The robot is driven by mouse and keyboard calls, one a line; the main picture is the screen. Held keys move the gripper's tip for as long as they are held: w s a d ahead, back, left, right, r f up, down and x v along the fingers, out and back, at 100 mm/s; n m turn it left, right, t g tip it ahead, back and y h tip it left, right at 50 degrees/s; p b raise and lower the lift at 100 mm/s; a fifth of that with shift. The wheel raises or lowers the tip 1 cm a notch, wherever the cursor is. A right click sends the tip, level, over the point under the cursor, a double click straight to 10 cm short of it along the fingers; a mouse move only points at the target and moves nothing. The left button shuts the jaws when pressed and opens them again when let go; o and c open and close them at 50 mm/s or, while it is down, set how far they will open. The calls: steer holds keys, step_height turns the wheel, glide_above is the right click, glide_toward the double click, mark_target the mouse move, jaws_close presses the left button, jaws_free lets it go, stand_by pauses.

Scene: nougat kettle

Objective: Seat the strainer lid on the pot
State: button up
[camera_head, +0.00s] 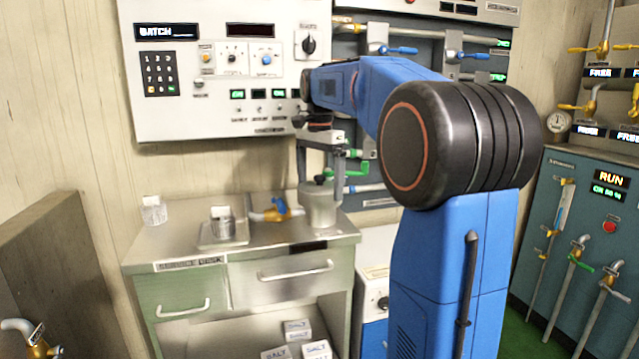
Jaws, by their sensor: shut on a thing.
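The pale grey pot (320,210) stands near the right end of the steel counter. The strainer lid (319,186) appears as a flat grey disc at the pot's mouth, with a small dark part on top. My gripper (340,172) is above the pot, pointing down, small in this view. It is shut on what looks like the lid's upper part. The fingertips are partly hidden. I cannot tell whether the lid touches the rim all round or is tilted.
A metal cup (222,220) stands on a square plate (224,238) left of the pot. A blue and yellow valve (276,210) lies between them. A clear container (154,210) is at far left. The control panel (220,75) hangs behind. My arm blocks the right side.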

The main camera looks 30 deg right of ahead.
stand_by(0.3)
steer(key=o, duration=0.8)
steer(key=shift+o, duration=0.2)
steer(key=shift+r, duration=3.95)
